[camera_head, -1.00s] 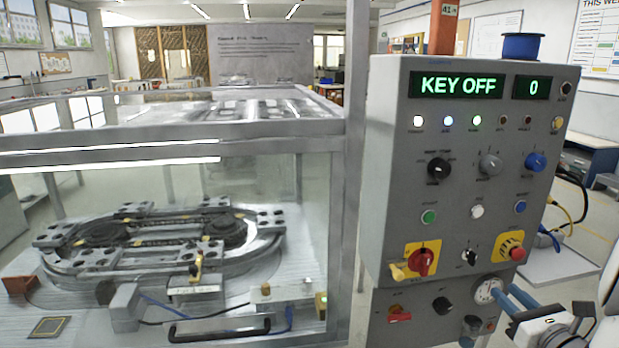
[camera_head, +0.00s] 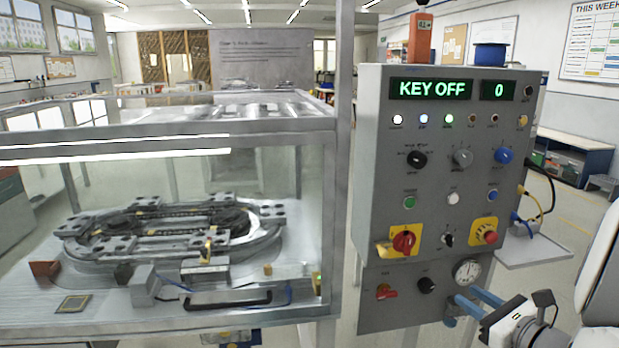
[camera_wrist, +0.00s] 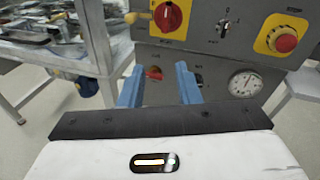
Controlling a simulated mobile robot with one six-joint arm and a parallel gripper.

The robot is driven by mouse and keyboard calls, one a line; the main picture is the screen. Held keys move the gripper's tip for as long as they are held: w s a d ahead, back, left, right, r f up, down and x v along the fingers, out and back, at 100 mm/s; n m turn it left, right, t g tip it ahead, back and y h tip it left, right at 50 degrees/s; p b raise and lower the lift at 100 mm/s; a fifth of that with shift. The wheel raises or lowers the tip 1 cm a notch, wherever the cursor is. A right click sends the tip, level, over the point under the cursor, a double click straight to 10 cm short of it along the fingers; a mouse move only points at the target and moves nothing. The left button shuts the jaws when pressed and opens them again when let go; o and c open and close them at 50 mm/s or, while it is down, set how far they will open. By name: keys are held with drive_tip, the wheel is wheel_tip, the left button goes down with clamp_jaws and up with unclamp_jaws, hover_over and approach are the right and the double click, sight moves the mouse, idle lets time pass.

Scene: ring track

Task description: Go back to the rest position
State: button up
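My gripper (camera_head: 463,306) has two blue fingers and shows at the lower right in the head view, in front of the lower part of the grey control panel (camera_head: 378,170). In the wrist view, the gripper (camera_wrist: 158,86) is open with nothing between its fingers. A red-handled switch (camera_wrist: 154,72) and a dark knob show behind the fingers. Any gap between the fingertips and the panel is hard to judge. The panel display (camera_head: 432,89) reads KEY OFF, and the small display (camera_head: 498,90) reads 0.
A glass-walled enclosure (camera_head: 165,128) with an oval ring track (camera_head: 165,229) stands left of the panel. A red emergency button (camera_head: 490,237) and a gauge (camera_head: 467,271) are on the panel. A grey shelf (camera_head: 545,250) juts out at the right. Open floor shows beyond it.

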drive_tip(key=s+a+n+g+y+p, duration=0.25)
drive_tip(key=a+n+g, duration=0.4)
drive_tip(key=a, duration=0.35)
drive_tip(key=s+a+n+g+y+p, duration=0.1)
drive_tip(key=s+a+n+g, duration=0.3)
drive_tip(key=a+n, duration=0.55)
drive_tip(key=s+a+r+n+g+h+p, duration=0.3)
drive_tip(key=s+n+h, duration=0.4)
drive_tip(key=n, duration=0.7)
drive_tip(key=shift+s+r+n+h, duration=0.15)
drive_tip(key=shift+r+n+h, duration=0.25)
drive_tip(key=shift+r+h, duration=0.4)
